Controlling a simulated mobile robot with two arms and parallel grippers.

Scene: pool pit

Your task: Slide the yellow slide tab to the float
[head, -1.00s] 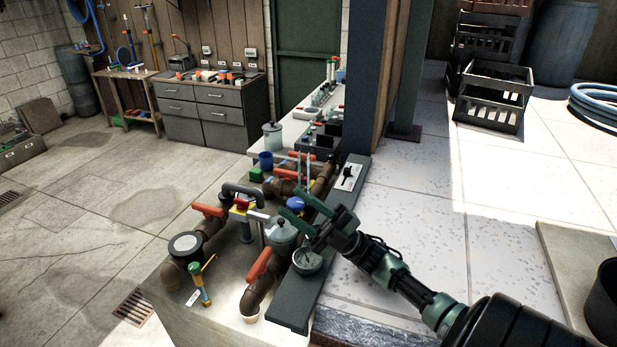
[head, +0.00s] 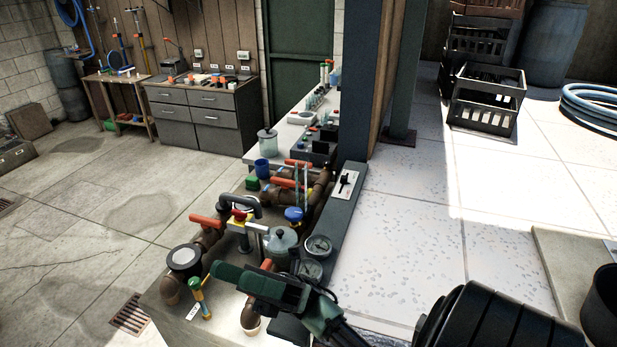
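My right gripper (head: 250,284) is in front of the near end of the pipework, its fingers pointing left. The fingers overlap in this view, so their gap cannot be judged; nothing is seen held. Two thin upright tubes (head: 301,176) stand among the pipes farther back, apart from the gripper. A small yellow patch (head: 310,193) shows beside them; I cannot tell whether it is the slide tab. No float can be made out at this size. Another yellow part (head: 239,215) sits under a red knob. My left gripper is not in view.
Brown pipes with orange handles (head: 206,221) crowd the ledge. A grey lidded pot (head: 281,240), a round gauge (head: 318,245) and a yellow-teal fitting (head: 200,289) stand near the gripper. The pale tiled floor (head: 405,235) to the right is mostly clear.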

